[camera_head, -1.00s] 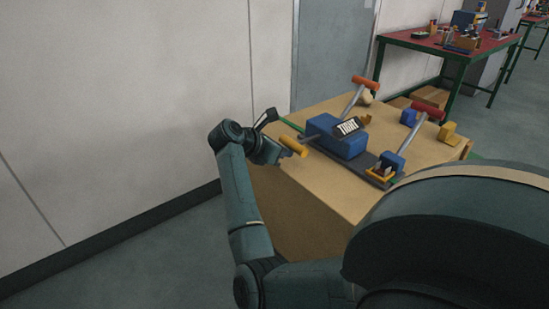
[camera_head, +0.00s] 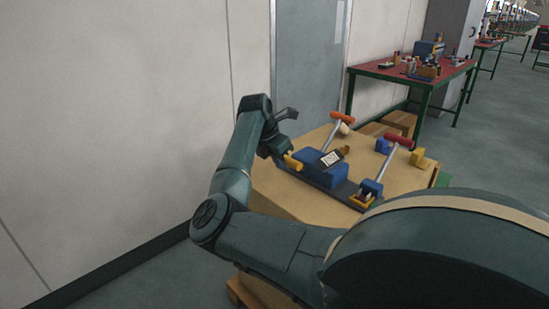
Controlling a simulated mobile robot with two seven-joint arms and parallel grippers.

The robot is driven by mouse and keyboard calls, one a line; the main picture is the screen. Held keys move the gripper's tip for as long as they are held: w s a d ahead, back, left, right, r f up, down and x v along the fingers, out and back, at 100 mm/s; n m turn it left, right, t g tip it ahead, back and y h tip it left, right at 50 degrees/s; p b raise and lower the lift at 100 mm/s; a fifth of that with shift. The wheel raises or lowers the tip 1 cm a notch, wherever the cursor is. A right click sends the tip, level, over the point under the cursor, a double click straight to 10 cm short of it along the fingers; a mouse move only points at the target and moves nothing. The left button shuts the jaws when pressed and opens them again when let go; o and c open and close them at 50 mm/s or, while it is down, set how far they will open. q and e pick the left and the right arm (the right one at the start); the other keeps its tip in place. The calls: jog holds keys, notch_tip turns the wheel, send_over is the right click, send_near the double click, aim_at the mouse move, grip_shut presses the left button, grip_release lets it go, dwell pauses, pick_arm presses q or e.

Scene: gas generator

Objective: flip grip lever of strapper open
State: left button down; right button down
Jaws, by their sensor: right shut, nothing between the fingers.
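The strapper (camera_head: 320,168) is a blue-bodied tool on a dark base, lying on a cardboard-brown box. It has a lever with an orange grip (camera_head: 342,118) and a lever with a red grip (camera_head: 399,141), both slanting upward. A short yellow-orange handle (camera_head: 293,162) sticks out at its left end. My right gripper (camera_head: 284,146) is shut and empty, just above and left of that yellow-orange handle. Whether it touches the handle is too small to tell. My left gripper is not in view.
The brown box (camera_head: 276,196) also carries small yellow (camera_head: 418,156) and blue blocks (camera_head: 382,145). A red-topped table (camera_head: 385,71) with several tools stands behind. A white wall (camera_head: 120,110) is close on the left, with a grey door (camera_head: 306,70).

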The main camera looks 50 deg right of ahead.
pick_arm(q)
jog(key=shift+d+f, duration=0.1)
pick_arm(e)
jog(key=shift+s+d+r+y, duration=0.1)
jog(key=shift+d+r+y, duration=0.4)
jog(key=shift+d+r, duration=0.45)
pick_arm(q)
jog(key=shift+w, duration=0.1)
pick_arm(e)
jog(key=shift+r, duration=0.1)
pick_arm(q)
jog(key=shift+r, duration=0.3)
pick_arm(e)
jog(key=shift+r, duration=0.1)
